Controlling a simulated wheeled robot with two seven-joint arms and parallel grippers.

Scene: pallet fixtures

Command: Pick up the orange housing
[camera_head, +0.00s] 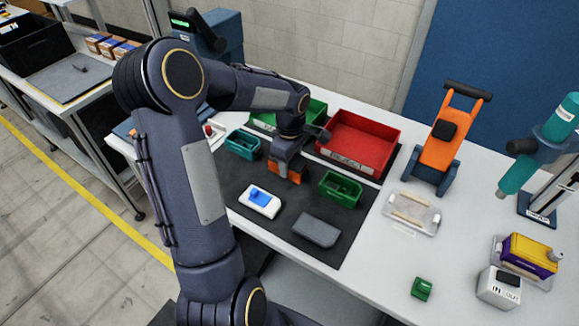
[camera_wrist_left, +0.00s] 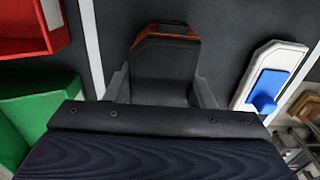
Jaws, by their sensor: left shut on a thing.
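The orange housing (camera_head: 287,171) is on the dark mat (camera_head: 262,228) in the middle of the table in the head view, partly hidden by my left gripper. In the left wrist view the housing (camera_wrist_left: 166,62) shows a dark face with an orange rim between the two fingers. My left gripper (camera_head: 284,160) reaches down from above and is shut on it, with a finger on each side in the wrist view (camera_wrist_left: 162,90). I cannot tell whether the housing is clear of the mat. My right gripper is not in view.
A white part with a blue piece (camera_head: 260,200), a grey block (camera_head: 317,230), a teal bin (camera_head: 243,144) and a green bin (camera_head: 340,187) surround the housing. A red bin (camera_head: 358,143) stands behind. A clear tray (camera_head: 411,213) lies to the right.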

